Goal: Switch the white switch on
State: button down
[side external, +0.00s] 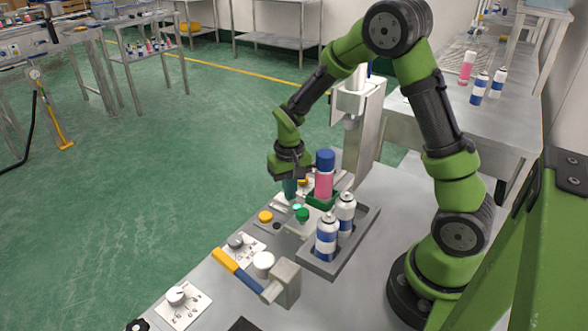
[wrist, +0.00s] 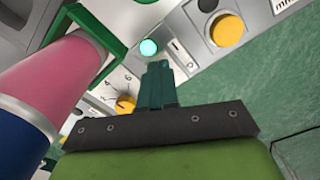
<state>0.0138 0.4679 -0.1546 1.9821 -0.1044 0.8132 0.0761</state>
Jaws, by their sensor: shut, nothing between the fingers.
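My gripper (side external: 290,190) is shut and empty, pointing down over the control panel beside the pink can. In the wrist view its teal fingertips (wrist: 158,70) are close together, just below a lit green lamp (wrist: 149,47). A small pale plate with a slot (wrist: 181,54), possibly the white switch, lies just right of the fingertips in the wrist view. I cannot tell its position or whether the fingers touch it. In the side view the gripper hides part of this panel area.
A pink can with a blue cap (side external: 324,176) stands in a green holder close to my gripper. A grey tray (side external: 325,268) holds white-blue cans. A yellow button (side external: 265,216), a green button (side external: 303,214), dial knobs (side external: 176,295) and a yellow-blue lever (side external: 237,270) are nearby.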

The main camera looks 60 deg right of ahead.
jog(key=shift+f, duration=0.4)
jog(key=shift+r, duration=3.55)
jog(key=s+a+r+n+t+y, duration=0.1)
jog(key=s+a+r+t, duration=0.2)
jog(key=s+r, duration=0.4)
jog(key=s+a+r+n+t+y, duration=0.1)
jog(key=s+a+r+t, duration=0.3)
jog(key=s+r, duration=0.3)
jog(key=shift+s+a+r, duration=0.25)
jog(key=shift+a+r, duration=0.25)
jog(key=shift+a, duration=0.4)
